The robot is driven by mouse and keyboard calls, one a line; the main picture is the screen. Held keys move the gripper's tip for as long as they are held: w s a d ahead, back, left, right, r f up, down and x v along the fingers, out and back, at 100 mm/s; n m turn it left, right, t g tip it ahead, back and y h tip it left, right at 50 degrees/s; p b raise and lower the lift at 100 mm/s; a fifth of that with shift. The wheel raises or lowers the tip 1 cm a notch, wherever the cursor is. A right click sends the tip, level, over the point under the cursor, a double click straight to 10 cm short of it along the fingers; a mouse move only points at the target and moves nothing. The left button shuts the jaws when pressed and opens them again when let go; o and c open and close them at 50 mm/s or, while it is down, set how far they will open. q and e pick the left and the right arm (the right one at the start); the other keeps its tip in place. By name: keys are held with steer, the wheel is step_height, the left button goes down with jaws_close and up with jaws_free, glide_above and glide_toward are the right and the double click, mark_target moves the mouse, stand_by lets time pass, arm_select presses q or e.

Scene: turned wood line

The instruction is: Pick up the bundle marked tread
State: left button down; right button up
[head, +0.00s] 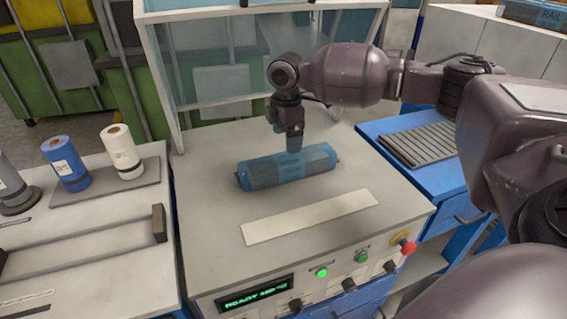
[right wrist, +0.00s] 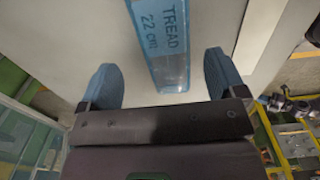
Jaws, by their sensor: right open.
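The bundle marked tread (head: 262,174) lies flat on the grey top of the machine, a dark block of pieces in blue film. In the right wrist view its label reads "TREAD 22 cm" on the bundle (right wrist: 165,42). My right gripper (head: 294,148) points down at the bundle in the head view, hiding a little of its far side. In the right wrist view my right gripper (right wrist: 163,78) is open, its blue fingertips apart, with the bundle's near end between them in the picture. I cannot tell the exact height of the fingertips. My left gripper is not in view.
A pale strip (head: 310,216) lies in front of the bundle. A clear screen (head: 225,75) stands behind. Film rolls (head: 66,163) stand on the left table. A slatted grey stack (head: 428,145) lies on the blue bench at right. A red knob (head: 407,248) sits at the front corner.

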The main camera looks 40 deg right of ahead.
mark_target(289, 159)
step_height(289, 159, down, 4)
steer(key=shift+s+b, duration=0.15)
steer(key=shift+b, duration=0.15)
steer(key=shift+f, duration=0.6)
steer(key=shift+d+f, duration=0.1)
steer(key=shift+f, duration=0.3)
step_height(289, 159, down, 3)
steer(key=shift+s+d+f+b, duration=0.1)
steer(key=shift+f+b, duration=0.1)
steer(key=shift+b, duration=0.25)
steer(key=shift+f, duration=0.4)
steer(key=c, duration=0.8)
steer(key=shift+r, duration=0.1)
steer(key=c, duration=0.5)
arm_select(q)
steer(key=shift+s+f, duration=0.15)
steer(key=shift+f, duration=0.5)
arm_select(e)
steer(key=shift+r, duration=0.1)
